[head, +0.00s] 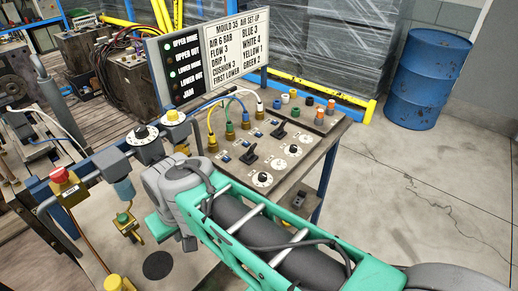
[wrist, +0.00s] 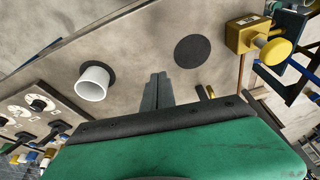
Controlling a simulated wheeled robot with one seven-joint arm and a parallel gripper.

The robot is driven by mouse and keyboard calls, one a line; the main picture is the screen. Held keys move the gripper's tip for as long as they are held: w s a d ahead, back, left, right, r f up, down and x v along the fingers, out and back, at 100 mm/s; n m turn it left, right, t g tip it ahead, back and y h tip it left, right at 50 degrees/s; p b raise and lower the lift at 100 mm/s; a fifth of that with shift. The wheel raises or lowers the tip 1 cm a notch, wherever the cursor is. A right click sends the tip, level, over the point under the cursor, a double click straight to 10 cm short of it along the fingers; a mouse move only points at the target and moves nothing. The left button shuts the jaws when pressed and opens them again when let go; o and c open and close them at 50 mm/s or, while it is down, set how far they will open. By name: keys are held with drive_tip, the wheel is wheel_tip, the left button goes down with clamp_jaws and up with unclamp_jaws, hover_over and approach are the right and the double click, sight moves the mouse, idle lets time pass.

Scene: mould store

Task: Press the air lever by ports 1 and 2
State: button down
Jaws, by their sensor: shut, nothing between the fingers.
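The control panel (head: 221,176) carries a row of brass ports with coloured hoses, dials and two black levers. The nearer black lever (head: 250,158) stands beside the front ports; the farther lever (head: 281,131) is behind and to its right. Port numbers are too small to read. The levers also show at the lower left of the wrist view, one of them (wrist: 60,127) most clearly. My gripper (wrist: 158,77) is shut and empty, over the grey bench top (wrist: 130,50), off to one side of the panel and apart from both levers. My wrist hides its fingertips in the head view.
A sign board (head: 236,47) reading "Mould 35 air set up" stands behind the ports. A white cup-like part (wrist: 92,83) and a brass valve with a yellow knob (wrist: 273,50) flank my fingers. A red button (head: 63,178) is at left. Blue drum (head: 427,78) stands back right.

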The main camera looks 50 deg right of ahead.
drive_tip(key=w+d+r+m+t+y, duration=0.1)
drive_tip(key=w+d+m, duration=0.2)
drive_tip(key=d+m, duration=0.5)
drive_tip(key=w+d+r+m, duration=0.2)
drive_tip(key=w+d+m, duration=0.2)
drive_tip(key=d+m, duration=0.45)
drive_tip(key=s+d+r+m+t, duration=0.1)
drive_tip(key=s+d+m, duration=0.3)
drive_tip(key=d+m, duration=0.5)
drive_tip(key=s+d+r+m+t, duration=0.1)
drive_tip(key=s+d+m+t, duration=0.1)
drive_tip(key=s+d+m, duration=0.3)
drive_tip(key=d+m, duration=0.4)
drive_tip(key=d, duration=0.2)
drive_tip(key=shift+a, duration=0.1)
